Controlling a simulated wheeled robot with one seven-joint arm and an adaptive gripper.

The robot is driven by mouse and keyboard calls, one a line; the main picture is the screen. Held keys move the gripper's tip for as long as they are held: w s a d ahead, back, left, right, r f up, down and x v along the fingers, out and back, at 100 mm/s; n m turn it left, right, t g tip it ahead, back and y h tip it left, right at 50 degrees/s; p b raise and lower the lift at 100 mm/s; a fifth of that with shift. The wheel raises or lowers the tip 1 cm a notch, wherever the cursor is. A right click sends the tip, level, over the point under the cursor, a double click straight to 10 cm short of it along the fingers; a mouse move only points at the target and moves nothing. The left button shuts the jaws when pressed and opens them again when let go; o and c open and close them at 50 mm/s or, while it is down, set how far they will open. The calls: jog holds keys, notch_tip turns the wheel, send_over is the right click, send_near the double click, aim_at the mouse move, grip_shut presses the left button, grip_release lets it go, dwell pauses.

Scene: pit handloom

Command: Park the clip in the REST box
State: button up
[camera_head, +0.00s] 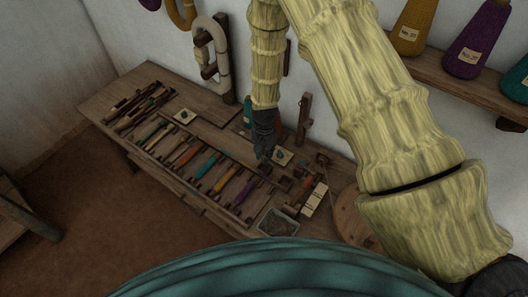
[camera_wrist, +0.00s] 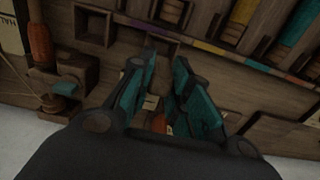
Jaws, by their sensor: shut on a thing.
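My gripper (camera_head: 264,154) hangs over the right part of the wooden workbench, below the wall. In the wrist view my gripper (camera_wrist: 166,68) has its two teal-edged fingers partly closed with a narrow gap. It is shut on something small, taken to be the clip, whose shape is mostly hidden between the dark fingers. A small open square wooden box (camera_wrist: 93,22) lies beyond the fingertips to the left. It looks empty, and no REST lettering is readable on it.
A rack of coloured shuttles or bobbins (camera_head: 208,165) lies along the bench (camera_head: 112,97). A grey tray (camera_head: 263,222) stands at its front right. An upright wooden post (camera_head: 303,118) stands behind. In the wrist view a wooden fixture with an orange handle (camera_wrist: 40,42) is at left.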

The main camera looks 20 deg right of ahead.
jog(key=shift+w+f, duration=0.1)
jog(key=shift+f, duration=0.5)
jog(key=shift+s+f+b, duration=0.4)
jog(key=shift+f+b, duration=0.15)
jog(key=shift+b, duration=0.15)
jog(key=shift+w+f+b, duration=0.25)
jog(key=shift+f+b, duration=0.2)
jog(key=shift+f, duration=0.65)
jog(key=shift+s+f, duration=0.1)
jog(key=shift+f, duration=0.1)
jog(key=o, duration=0.8)
jog(key=shift+o, duration=0.5)
jog(key=shift+o, duration=1.3)
